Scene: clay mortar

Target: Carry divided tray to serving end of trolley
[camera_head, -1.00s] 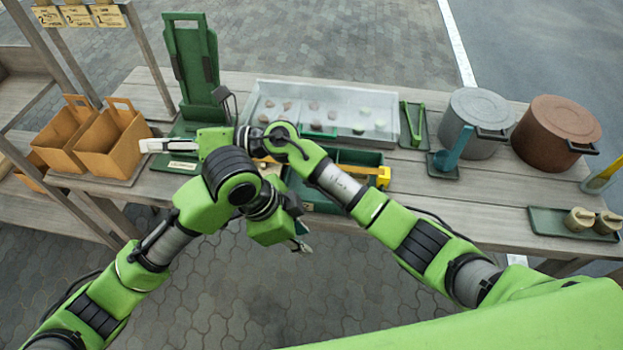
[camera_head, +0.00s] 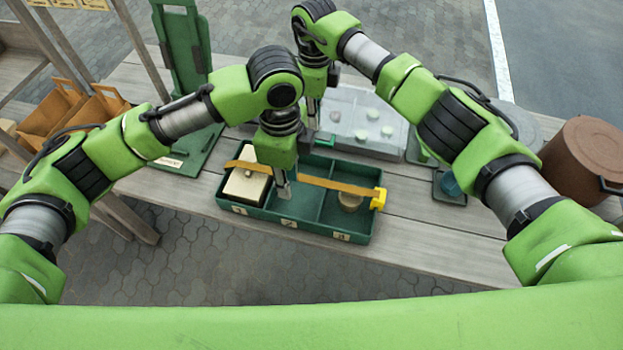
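The dark green divided tray (camera_head: 315,230) lies on the wooden trolley top near its front edge. An orange strap (camera_head: 340,186) with a yellow buckle (camera_head: 378,199) runs across the tray. My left gripper (camera_head: 284,190) points down over the tray's middle, partly covering the strap; I cannot tell whether it touches. My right gripper (camera_head: 312,115) points down behind the tray, partly hidden. Whether either is open or shut is unclear.
A clear-sided case (camera_head: 385,145) with small pieces stands behind the tray. A green stand (camera_head: 185,45) and orange-brown bags (camera_head: 95,110) are at left. A brown pot (camera_head: 588,155) is at right.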

